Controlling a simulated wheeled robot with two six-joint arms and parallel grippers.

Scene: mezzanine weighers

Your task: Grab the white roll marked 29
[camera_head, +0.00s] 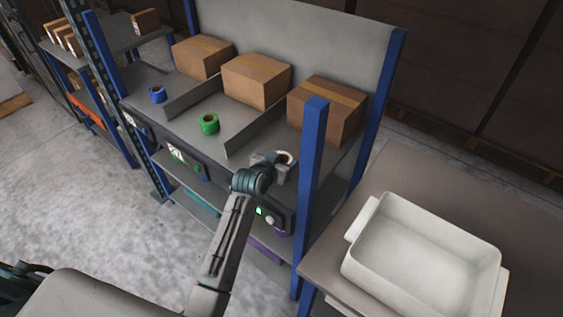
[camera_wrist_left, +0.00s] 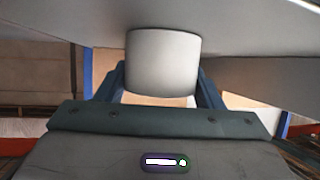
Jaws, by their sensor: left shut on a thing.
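The white roll (camera_head: 286,157) is in the right-hand bay of the grey shelf unit, in front of a cardboard box. In the left wrist view the white roll (camera_wrist_left: 163,62) sits between the two blue-grey fingers. My left gripper (camera_head: 282,163) is shut on it; the wrist view also shows this gripper (camera_wrist_left: 163,85). The gripper hides part of the roll in the head view. I cannot read a number on the roll. My right gripper is not in view.
A green roll (camera_head: 209,123) and a blue roll (camera_head: 157,94) lie in the other bays, split by low dividers. Cardboard boxes (camera_head: 257,80) stand behind. A blue post (camera_head: 309,165) rises close right of my gripper. A white bin (camera_head: 425,262) stands on the table at right.

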